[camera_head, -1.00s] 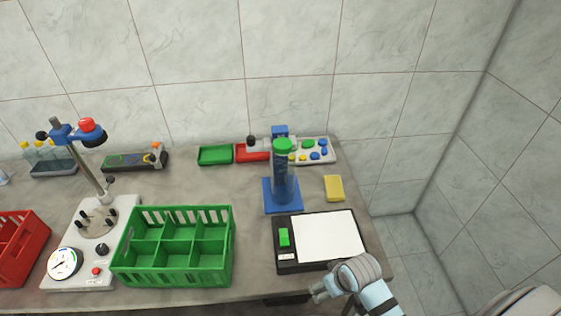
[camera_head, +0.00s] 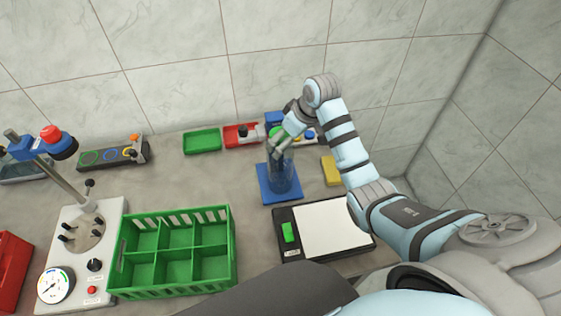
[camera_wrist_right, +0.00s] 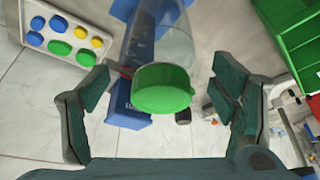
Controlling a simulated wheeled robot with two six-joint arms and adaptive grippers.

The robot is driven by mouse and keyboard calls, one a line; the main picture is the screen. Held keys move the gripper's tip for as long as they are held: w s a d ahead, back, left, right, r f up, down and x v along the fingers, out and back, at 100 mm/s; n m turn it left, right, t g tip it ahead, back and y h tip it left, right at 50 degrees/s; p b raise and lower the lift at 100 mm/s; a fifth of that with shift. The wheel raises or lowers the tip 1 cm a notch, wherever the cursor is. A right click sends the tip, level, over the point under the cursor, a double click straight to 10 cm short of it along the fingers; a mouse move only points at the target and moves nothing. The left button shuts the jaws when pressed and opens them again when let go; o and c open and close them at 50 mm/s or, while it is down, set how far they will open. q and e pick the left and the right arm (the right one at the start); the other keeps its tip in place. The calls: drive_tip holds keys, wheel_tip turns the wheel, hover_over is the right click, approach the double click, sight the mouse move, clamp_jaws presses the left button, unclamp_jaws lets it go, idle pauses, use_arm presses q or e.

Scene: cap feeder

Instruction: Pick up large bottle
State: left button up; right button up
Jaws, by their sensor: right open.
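The large bottle, clear with a green cap, stands upright on a blue base plate (camera_head: 265,188) towards the back right of the bench. In the head view my right gripper (camera_head: 279,143) is at its top and partly hides the cap. In the right wrist view the green cap (camera_wrist_right: 163,87) and the clear bottle body (camera_wrist_right: 160,40) show between the two fingers of my right gripper (camera_wrist_right: 165,92). The fingers are open, with visible gaps to the cap on both sides. My left gripper is not in view.
A white-topped black pad (camera_head: 325,228) lies in front of the bottle, and a yellow block (camera_head: 331,170) to its right. A divided green crate (camera_head: 232,250) stands at left front. Green (camera_head: 202,141) and red (camera_head: 238,133) trays and a cap tray (camera_wrist_right: 68,35) are behind.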

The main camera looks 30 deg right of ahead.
sight(280, 162)
drive_tip(key=x, duration=0.7)
drive_tip(key=shift+s, duration=0.1)
drive_tip(key=c, duration=1.5)
drive_tip(key=shift+c, duration=1)
drive_tip(key=shift+r, duration=0.15)
